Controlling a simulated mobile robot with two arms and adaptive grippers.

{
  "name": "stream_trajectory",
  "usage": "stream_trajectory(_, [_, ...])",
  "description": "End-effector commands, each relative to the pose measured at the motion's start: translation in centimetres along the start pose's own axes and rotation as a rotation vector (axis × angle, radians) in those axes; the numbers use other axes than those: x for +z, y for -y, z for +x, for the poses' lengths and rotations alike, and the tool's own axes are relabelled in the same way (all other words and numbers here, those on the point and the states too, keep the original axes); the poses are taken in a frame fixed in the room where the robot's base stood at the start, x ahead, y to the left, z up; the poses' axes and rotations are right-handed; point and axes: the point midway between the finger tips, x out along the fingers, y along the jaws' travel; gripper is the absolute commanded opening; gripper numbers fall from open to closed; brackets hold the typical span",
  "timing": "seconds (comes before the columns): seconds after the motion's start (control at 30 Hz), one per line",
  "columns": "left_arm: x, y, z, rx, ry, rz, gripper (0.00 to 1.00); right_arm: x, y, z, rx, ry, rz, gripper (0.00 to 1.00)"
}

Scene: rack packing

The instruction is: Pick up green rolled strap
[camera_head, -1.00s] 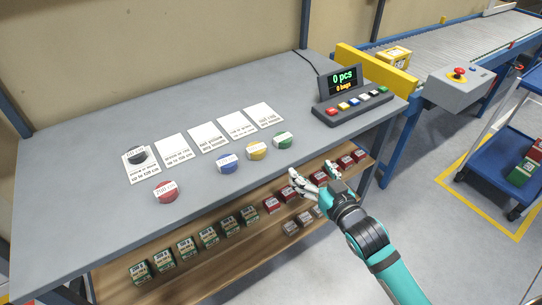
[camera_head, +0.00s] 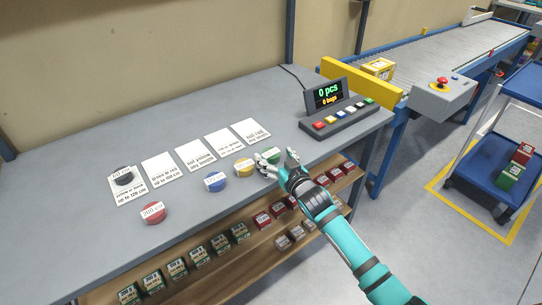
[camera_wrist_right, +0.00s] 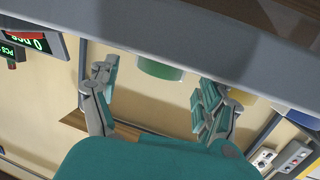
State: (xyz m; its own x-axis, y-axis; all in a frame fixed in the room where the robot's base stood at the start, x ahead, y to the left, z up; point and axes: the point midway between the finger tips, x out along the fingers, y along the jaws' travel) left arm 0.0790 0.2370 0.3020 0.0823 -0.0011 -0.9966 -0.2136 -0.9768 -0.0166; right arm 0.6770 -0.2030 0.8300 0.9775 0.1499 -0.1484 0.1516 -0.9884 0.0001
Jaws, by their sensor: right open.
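The green rolled strap (camera_head: 268,154) lies near the front edge of the grey table, at the right end of a row of rolled straps. My right gripper (camera_head: 277,163) is open and empty at the table's front edge, just in front of the strap, and its fingers partly hide it. In the right wrist view the green strap (camera_wrist_right: 160,69) shows between the two spread fingers and beyond their tips. No contact with it is visible. My left gripper is not in view.
Yellow (camera_head: 244,167), blue (camera_head: 215,182) and red (camera_head: 152,213) rolled straps lie to the left; a black one (camera_head: 123,178) lies on a paper card. A button panel with display (camera_head: 338,118) stands behind right. Small boxes fill the wooden shelf (camera_head: 252,238) below.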

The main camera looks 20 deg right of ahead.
Motion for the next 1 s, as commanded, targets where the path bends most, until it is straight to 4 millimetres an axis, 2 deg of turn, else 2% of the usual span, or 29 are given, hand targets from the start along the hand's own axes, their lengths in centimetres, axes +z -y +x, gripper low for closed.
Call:
stream_trajectory(0.13, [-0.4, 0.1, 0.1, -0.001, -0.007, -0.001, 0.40, 0.0, 0.0, 1.7, 0.000, 0.000, 0.000, 0.80])
stream_trajectory(0.4, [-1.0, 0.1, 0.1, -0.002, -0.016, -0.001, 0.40, 0.0, 0.0, 2.0, 0.000, 0.000, 0.000, 0.80])
stream_trajectory(0.87, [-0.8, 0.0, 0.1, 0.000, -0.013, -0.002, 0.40, 0.0, 0.0, 1.9, 0.000, 0.000, 0.000, 0.20])
stream_trajectory(1.0, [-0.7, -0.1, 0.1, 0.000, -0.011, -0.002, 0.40, 0.0, 0.0, 1.9, 0.000, 0.000, 0.000, 0.18])
